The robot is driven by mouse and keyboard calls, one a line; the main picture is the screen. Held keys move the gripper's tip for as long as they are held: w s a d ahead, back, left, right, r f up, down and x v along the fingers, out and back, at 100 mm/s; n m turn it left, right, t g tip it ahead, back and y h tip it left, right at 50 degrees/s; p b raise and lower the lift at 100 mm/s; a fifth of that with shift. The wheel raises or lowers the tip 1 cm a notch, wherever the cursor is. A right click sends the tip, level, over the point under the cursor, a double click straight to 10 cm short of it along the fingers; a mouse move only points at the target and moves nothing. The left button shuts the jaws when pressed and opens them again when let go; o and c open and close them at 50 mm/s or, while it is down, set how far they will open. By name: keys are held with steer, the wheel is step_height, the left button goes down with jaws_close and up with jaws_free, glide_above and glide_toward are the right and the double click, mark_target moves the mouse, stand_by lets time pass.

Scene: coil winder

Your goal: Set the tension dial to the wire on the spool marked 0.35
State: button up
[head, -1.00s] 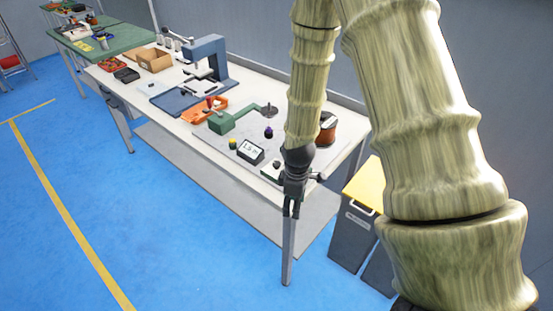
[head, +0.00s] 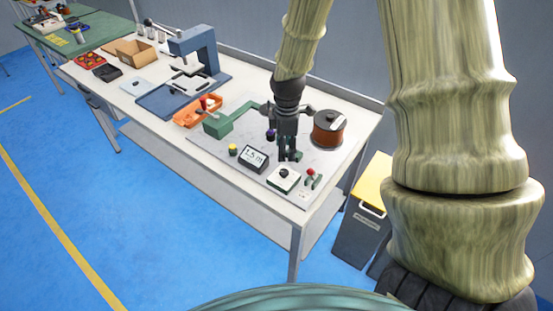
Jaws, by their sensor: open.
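A pale box with a black knob (head: 284,174), which looks like the tension dial, sits near the front right of the grey board. Its markings are too small to read. A spool of copper-brown wire (head: 327,130) stands at the back right of the board. A pale label is on its top, but I cannot read it. My gripper (head: 290,157) points down over the board, behind the dial box and left of the spool. It is open and holds nothing that I can see. It hides part of the board behind it.
A small display (head: 253,158), a yellow button (head: 233,149), a purple knob (head: 270,135) and a red-topped lever (head: 312,174) surround the gripper. A green winder arm (head: 230,121) is to the left. An orange tray (head: 199,110) and a blue press (head: 196,63) stand farther left.

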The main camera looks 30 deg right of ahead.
steer(key=p, duration=0.1)
glide_above(284, 172)
step_height(284, 172, down, 5)
steer(key=shift+w+d+r, duration=0.1)
steer(key=shift+w+r, duration=0.05)
steer(key=shift+r, duration=0.05)
step_height(284, 172, down, 2)
steer(key=shift+f+p, duration=0.15)
steer(key=shift+p, duration=0.45)
steer(key=shift+f+p, duration=0.45)
steer(key=shift+f, duration=1.4)
steer(key=c, duration=1.1)
steer(key=shift+o, duration=0.2)
